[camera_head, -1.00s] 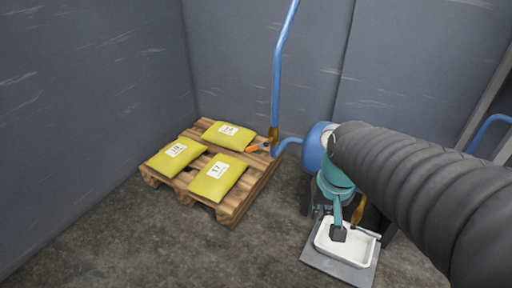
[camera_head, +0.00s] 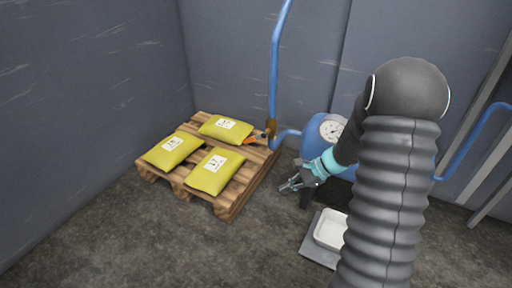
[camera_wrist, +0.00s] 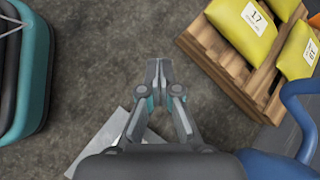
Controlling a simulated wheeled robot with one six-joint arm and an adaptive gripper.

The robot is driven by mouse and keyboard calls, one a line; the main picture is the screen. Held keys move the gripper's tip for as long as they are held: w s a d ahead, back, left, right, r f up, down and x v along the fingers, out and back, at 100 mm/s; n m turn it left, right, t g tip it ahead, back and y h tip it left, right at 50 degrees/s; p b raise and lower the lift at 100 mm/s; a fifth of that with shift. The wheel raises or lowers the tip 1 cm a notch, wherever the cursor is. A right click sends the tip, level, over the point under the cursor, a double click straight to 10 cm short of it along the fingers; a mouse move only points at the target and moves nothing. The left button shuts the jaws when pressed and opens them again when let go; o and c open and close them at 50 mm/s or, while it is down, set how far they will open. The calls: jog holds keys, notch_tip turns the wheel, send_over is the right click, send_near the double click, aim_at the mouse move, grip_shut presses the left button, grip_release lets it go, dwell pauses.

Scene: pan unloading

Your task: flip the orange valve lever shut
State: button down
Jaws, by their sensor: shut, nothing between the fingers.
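The orange valve lever (camera_head: 259,134) shows in the head view at the far right corner of the pallet. It sits beside the brass valve (camera_head: 270,129) at the foot of the blue vertical pipe (camera_head: 276,70). My gripper (camera_head: 286,187) is to the right of the pallet, below and right of the lever and clear of it. In the wrist view my gripper (camera_wrist: 158,66) is shut with its fingertips together and nothing between them, above bare floor.
A wooden pallet (camera_head: 231,203) carries three yellow bags (camera_head: 215,171). A blue tank (camera_head: 315,139) with a dial gauge (camera_head: 331,130) stands behind my arm. A white tray (camera_head: 330,230) lies on a grey plate at the lower right. Open floor lies in front of the pallet.

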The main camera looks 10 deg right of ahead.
aim_at(254, 139)
jog(key=w+d+r+m+t+y, duration=0.2)
jog(key=w+m+t, duration=0.55)
jog(key=w, duration=0.65)
jog(key=w+a+m+g, duration=0.1)
jog(key=w+a+m, duration=0.1)
jog(key=w+a, duration=0.4)
jog(key=a+f, duration=0.1)
jog(key=a, duration=0.2)
jog(key=shift+w+a, duration=0.15)
jog(key=shift+a, duration=0.2)
jog(key=shift+a+g+b, duration=0.1)
jog(key=shift+g+b, duration=0.15)
jog(key=shift+b, duration=0.1)
